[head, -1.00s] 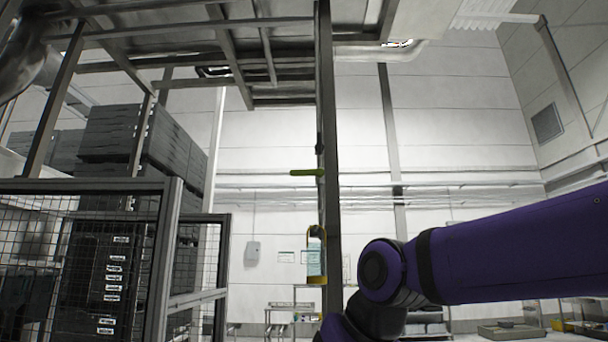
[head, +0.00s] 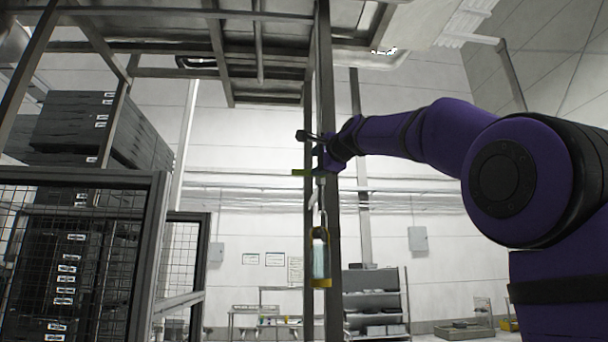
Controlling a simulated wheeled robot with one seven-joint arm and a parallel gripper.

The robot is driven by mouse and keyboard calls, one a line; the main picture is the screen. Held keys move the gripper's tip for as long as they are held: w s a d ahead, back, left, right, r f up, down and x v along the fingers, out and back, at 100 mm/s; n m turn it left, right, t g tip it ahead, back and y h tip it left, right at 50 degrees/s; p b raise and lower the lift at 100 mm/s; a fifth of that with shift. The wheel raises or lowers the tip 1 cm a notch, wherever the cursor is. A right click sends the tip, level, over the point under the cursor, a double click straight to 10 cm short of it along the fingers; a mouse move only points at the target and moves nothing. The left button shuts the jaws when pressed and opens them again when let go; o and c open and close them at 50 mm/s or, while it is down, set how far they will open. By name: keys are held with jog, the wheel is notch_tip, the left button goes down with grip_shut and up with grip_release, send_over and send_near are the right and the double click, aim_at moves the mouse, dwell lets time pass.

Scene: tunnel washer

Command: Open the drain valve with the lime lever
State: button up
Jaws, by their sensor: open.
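The lime lever (head: 302,172) juts out to the left from the dark upright post (head: 331,230) in the middle of the head view. Only its left part shows clearly; its right end is partly hidden by my gripper and the valve area. My gripper (head: 304,137) is at the post, just above the lever, with its dark fingers pointing left. It is open with nothing seen between the fingers. I cannot tell whether it touches the lever or the post. The valve body behind the lever is too small and covered to make out.
A bottle in a yellow holder (head: 319,258) hangs below the lever by the post. A mesh fence (head: 75,250) and stacked dark crates (head: 85,125) stand at the left. A grey shelf rack (head: 375,300) stands behind at the right. Steel framing runs overhead.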

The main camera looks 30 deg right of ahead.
aim_at(302, 172)
jog(key=w, duration=1)
jog(key=shift+w, duration=0.35)
grip_shut()
